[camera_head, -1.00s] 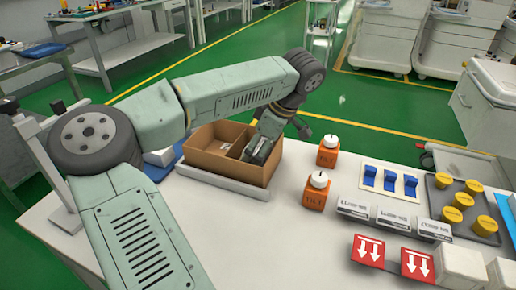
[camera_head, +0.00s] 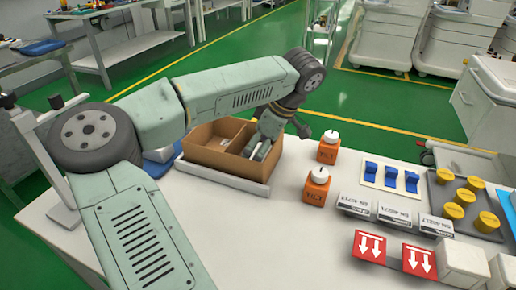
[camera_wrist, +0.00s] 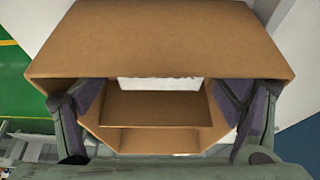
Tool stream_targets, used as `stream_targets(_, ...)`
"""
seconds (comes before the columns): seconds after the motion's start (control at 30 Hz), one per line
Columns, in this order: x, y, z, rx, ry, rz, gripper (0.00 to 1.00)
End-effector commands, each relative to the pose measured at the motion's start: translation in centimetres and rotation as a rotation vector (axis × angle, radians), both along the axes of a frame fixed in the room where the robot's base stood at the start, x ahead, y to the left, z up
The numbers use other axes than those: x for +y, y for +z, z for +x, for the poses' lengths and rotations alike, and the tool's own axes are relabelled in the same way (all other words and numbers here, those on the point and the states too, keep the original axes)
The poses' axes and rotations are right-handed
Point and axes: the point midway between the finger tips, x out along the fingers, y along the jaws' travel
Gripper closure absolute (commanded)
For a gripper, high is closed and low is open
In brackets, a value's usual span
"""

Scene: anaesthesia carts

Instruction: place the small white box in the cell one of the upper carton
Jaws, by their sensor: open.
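The brown open carton (camera_head: 222,165) stands on a light tray or slab at the table's back left, with an inner divider splitting it into cells. My gripper (camera_head: 259,150) reaches down at its right-hand cell. In the wrist view my gripper (camera_wrist: 162,105) is open, with its two fingers spread at the sides of the carton opening (camera_wrist: 160,40). A white surface (camera_wrist: 160,84) shows inside between the fingers; I cannot tell whether it is the small white box. Two plain white boxes (camera_head: 463,262) stand at the table's front right.
Two orange blocks with white knobs (camera_head: 317,188) stand right of the carton. Several labelled white boxes (camera_head: 394,215), red arrow cards (camera_head: 369,246), blue clips (camera_head: 391,178) and yellow-capped items on a grey tray (camera_head: 478,233) fill the right side. The front middle is clear.

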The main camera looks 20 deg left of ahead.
Motion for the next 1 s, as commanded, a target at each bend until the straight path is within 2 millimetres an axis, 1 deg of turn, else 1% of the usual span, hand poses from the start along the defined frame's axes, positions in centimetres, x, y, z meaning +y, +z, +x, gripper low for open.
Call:
stream_targets(0.17, 0.0, 0.4, 0.0, 0.000, 0.000, 0.000, 0.14)
stream_targets(0.27, 0.0, 1.6, 0.0, -0.001, 0.000, -0.001, 0.14)
stream_targets(0.33, -0.4, 2.2, 0.1, -0.002, 0.000, 0.003, 0.14)
stream_targets(0.6, -2.7, 7.7, 0.0, -0.003, 0.000, 0.003, 0.14)
stream_targets(0.7, -3.5, 9.5, -0.1, -0.002, 0.000, 0.002, 0.14)
stream_targets(0.83, -4.2, 11.2, -0.1, -0.001, 0.000, 0.001, 0.14)
stream_targets(1.0, -4.6, 12.2, -0.1, 0.000, 0.000, 0.000, 0.14)
